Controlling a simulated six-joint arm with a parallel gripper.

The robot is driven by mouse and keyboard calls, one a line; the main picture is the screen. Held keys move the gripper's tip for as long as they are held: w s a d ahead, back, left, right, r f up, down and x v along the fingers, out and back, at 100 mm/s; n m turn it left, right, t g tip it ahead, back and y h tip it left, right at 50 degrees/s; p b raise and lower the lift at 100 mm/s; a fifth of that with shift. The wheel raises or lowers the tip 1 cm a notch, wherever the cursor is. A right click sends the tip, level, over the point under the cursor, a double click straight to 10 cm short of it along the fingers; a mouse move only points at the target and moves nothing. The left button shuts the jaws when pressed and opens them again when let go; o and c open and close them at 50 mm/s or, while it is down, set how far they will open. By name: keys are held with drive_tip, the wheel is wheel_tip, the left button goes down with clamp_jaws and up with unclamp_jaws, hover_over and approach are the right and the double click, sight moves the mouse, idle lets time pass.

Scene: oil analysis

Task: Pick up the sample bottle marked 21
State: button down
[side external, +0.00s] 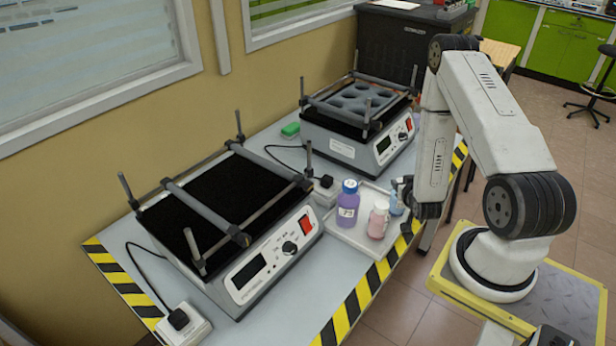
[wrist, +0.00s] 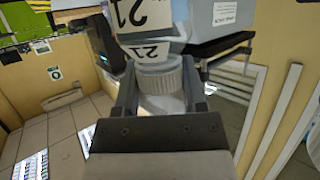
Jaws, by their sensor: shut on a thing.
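In the wrist view, the bottle marked 21 (wrist: 158,78) shows a pale ribbed cap and white labels reading 21. My gripper (wrist: 158,85) has its two fingers on either side of this cap and is shut on it. In the side view, my gripper (side external: 406,190) is low at the right part of the tray, beside a light blue bottle (side external: 397,204). That bottle is partly hidden by my gripper, and its number cannot be read there. Whether the bottle touches the tray is unclear.
A pink bottle (side external: 378,220) and a purple bottle (side external: 347,207) with a blue cap stand on the pale tray (side external: 350,238), left of my gripper. Two shaker machines (side external: 270,257) (side external: 385,148) stand on the table. Its edge has yellow-black stripes (side external: 378,273).

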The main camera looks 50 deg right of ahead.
drive_tip(key=shift+r, duration=4.85)
